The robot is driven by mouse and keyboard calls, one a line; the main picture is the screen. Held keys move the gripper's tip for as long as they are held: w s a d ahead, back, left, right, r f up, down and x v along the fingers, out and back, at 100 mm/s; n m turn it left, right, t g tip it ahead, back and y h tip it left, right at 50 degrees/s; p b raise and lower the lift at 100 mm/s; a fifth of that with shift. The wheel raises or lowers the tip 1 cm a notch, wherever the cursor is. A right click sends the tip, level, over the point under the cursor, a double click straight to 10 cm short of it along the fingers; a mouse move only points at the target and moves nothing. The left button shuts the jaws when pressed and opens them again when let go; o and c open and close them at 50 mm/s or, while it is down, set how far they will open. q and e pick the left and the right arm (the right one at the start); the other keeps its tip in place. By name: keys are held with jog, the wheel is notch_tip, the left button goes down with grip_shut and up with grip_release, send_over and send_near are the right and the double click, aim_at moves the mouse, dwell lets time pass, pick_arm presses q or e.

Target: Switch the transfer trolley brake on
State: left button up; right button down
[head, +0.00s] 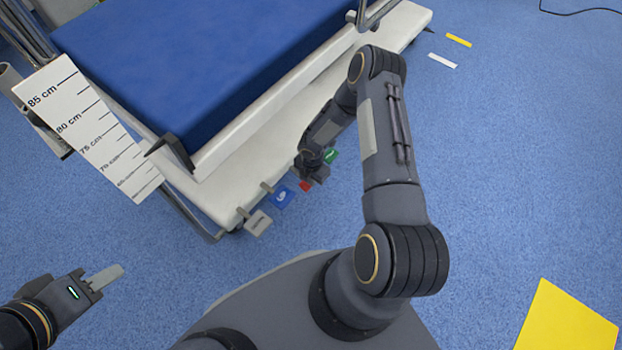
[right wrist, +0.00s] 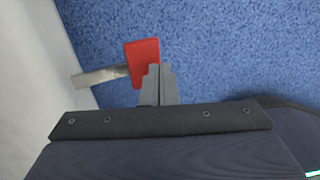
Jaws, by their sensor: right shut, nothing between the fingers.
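The transfer trolley (head: 290,130) has a row of foot pedals low along its near side. They are a grey one (head: 258,223), a blue one with a white symbol (head: 281,197), a red one (head: 305,186) and a green one (head: 331,156). My right gripper (head: 318,174) is at the red and green pedals and partly covers the red one. In the right wrist view the shut, empty fingers (right wrist: 157,74) overlap the lower right edge of the red pedal (right wrist: 143,62); contact is unclear. My left gripper (head: 106,276) is over the floor at lower left, away from the trolley.
A height scale board (head: 88,128) and metal rails stand at the trolley's left end. The blue mattress (head: 200,60) lies on top. Yellow (head: 568,320) and white (head: 443,61) markers lie on open blue floor at right.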

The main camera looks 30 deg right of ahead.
pick_arm(q)
jog(key=shift+r, duration=0.15)
pick_arm(e)
jog(key=shift+r, duration=0.2)
jog(key=shift+r+p, duration=0.45)
jog(key=shift+r, duration=0.25)
pick_arm(q)
jog(key=shift+r, duration=0.35)
